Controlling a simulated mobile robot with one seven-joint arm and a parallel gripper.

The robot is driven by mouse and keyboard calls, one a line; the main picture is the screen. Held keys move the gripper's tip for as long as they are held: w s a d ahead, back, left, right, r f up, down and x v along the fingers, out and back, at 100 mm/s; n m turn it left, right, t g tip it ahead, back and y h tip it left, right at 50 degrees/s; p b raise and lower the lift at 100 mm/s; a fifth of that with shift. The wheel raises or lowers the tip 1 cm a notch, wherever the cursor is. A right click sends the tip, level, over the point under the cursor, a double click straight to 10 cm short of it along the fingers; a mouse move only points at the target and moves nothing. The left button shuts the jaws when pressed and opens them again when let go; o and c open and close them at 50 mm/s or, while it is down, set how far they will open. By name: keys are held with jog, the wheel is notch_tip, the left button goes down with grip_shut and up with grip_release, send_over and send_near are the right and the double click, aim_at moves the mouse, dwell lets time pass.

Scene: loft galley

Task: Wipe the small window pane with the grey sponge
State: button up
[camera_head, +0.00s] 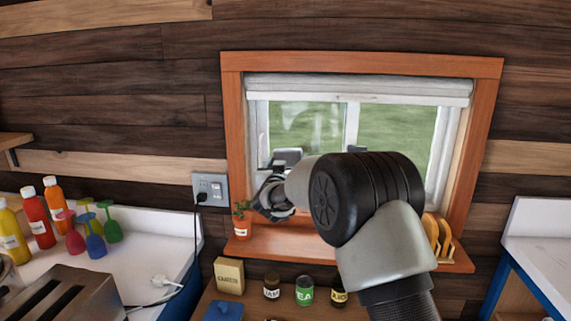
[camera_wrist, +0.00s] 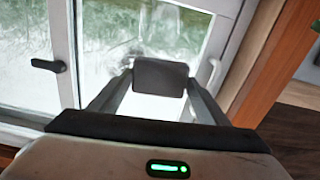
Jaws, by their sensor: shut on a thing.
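The window's left pane (camera_head: 305,125) has a whitish haze over part of it in the head view. In the wrist view the glass (camera_wrist: 135,35) shows pale, cloudy smears. My gripper (camera_head: 282,168) is in front of the lower left part of the window. In the wrist view its two fingers (camera_wrist: 160,85) are shut on the dark grey sponge (camera_wrist: 160,76), one on each side. The sponge is in front of the lower glass; I cannot tell whether it touches. My arm hides the lower middle of the window in the head view.
The wooden sill (camera_head: 270,243) carries a small potted plant (camera_head: 242,220) at left and a yellow rack (camera_head: 438,235) at right. Jars (camera_head: 304,291) stand below. Bottles (camera_head: 38,216) and a toaster (camera_head: 70,298) occupy the left counter. A dark window handle (camera_wrist: 48,66) sticks out.

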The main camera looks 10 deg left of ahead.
jog(key=shift+w+p, duration=0.4)
jog(key=shift+w, duration=0.6)
dwell(0.6)
jog(key=shift+d, duration=0.1)
